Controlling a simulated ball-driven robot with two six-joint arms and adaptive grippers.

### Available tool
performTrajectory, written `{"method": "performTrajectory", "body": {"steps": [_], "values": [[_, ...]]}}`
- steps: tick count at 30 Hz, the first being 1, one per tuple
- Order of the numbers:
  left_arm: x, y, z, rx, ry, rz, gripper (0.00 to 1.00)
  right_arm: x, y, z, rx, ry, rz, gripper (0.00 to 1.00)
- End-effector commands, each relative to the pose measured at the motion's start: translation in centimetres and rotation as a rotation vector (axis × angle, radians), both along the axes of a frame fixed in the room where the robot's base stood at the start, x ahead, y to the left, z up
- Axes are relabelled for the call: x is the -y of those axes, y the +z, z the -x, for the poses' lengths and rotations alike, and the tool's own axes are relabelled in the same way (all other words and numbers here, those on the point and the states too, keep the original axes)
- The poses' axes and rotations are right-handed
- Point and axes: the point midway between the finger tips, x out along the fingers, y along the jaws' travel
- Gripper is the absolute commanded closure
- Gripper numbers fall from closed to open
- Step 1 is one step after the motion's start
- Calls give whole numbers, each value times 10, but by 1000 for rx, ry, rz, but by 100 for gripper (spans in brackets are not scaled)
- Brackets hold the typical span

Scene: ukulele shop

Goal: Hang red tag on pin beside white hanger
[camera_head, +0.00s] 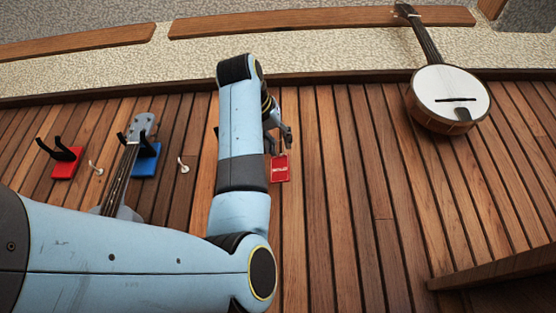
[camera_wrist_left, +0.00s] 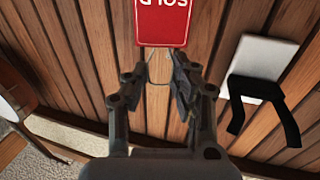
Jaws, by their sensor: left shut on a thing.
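My left gripper (camera_head: 287,142) is shut on the red tag (camera_head: 280,172) by its thin string loop. The tag hangs just below the fingertips in the head view, in front of the plank wall. In the left wrist view the tag (camera_wrist_left: 162,24) sits beyond the fingertips (camera_wrist_left: 159,66), with white lettering upside down. The white hanger (camera_wrist_left: 265,58) with black prongs shows to the right there, apart from the gripper. In the head view it is hidden behind my arm. I cannot make out a pin beside it in either view. My right gripper is out of view.
A red hanger (camera_head: 67,163) and a blue hanger (camera_head: 145,166) holding a ukulele (camera_head: 128,160) are on the left. Small white pins (camera_head: 95,168) (camera_head: 184,165) stand beside them. A banjo (camera_head: 449,97) is at the upper right. The planks right of the tag are clear.

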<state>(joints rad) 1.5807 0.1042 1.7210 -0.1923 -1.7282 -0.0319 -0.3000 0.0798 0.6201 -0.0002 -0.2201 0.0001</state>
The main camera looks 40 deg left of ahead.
Motion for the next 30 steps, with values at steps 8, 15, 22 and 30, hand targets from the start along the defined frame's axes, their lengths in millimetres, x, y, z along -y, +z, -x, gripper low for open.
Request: {"method": "performTrajectory", "body": {"steps": [8,15,22,30], "values": [[-10,-1,-16,-1,1,0,91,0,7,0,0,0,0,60],[-18,-3,-30,-2,0,1,91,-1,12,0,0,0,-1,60],[-26,-6,-42,-1,0,1,91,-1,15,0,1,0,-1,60],[-30,-13,-50,0,-1,1,91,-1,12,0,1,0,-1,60]]}}
